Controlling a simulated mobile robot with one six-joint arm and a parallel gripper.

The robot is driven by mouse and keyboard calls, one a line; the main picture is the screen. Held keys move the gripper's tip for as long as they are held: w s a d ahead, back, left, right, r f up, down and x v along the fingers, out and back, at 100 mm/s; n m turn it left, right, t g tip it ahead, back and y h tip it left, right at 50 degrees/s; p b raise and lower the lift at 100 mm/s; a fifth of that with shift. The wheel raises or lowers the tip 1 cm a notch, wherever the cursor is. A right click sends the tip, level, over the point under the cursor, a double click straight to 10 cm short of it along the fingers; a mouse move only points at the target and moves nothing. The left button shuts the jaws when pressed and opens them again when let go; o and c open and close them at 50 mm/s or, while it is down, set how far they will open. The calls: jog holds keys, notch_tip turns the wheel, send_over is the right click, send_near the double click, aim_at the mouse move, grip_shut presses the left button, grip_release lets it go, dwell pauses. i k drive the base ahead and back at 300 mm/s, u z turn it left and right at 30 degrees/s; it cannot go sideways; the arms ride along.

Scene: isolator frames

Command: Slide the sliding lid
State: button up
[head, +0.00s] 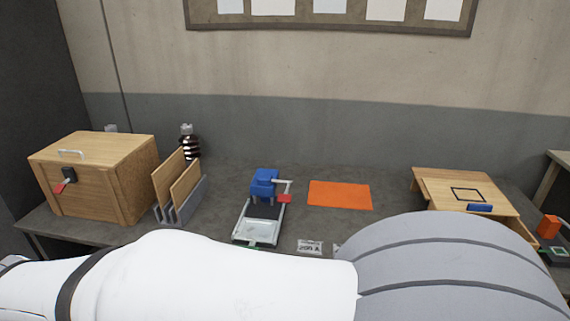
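A low wooden box stands at the right of the bench, topped by a flat light-wood panel (445,187) that looks like the sliding lid. The panel carries a black square outline and a blue grip (480,208) near its front edge. My white and grey arm crosses the foreground and hides part of the bench in front of the box. My gripper is not in view. Whether the lid is fully closed cannot be told from here.
The grey bench (330,225) also holds a wooden chest (95,180) with a red latch, upright boards in a rack (180,195), a dark bottle (188,142), a blue clamp device (264,187), and an orange mat (340,195). An orange block (548,227) sits far right.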

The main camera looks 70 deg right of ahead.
aim_at(468, 193)
jog(key=z, duration=4.05)
